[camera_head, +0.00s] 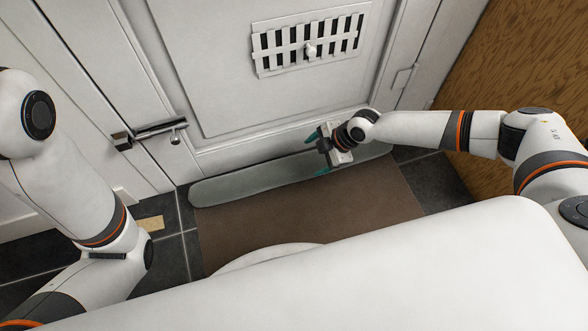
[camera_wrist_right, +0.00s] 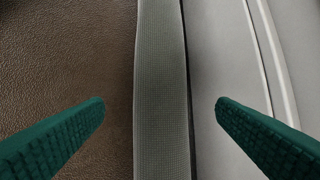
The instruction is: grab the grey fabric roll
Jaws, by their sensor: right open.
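The grey fabric roll (camera_head: 250,182) lies along the foot of the white door in the head view. In the right wrist view the roll (camera_wrist_right: 161,90) runs up the middle of the picture, between the two green fingers. My right gripper (camera_head: 315,154) is open above the roll, with one finger on the door side and one on the mat side. In the right wrist view the gripper (camera_wrist_right: 160,115) has nothing between its fingertips that it touches. My left arm shows at the left of the head view, but its gripper is not visible.
The white door (camera_head: 220,80) with a vent grille (camera_head: 308,45) and a lever handle (camera_head: 160,129) rises right behind the roll. A brown mat (camera_head: 310,205) lies in front, on dark floor tiles (camera_head: 435,183). A wooden panel (camera_head: 520,70) stands at the right. A small tan piece (camera_head: 151,223) lies on the left tiles.

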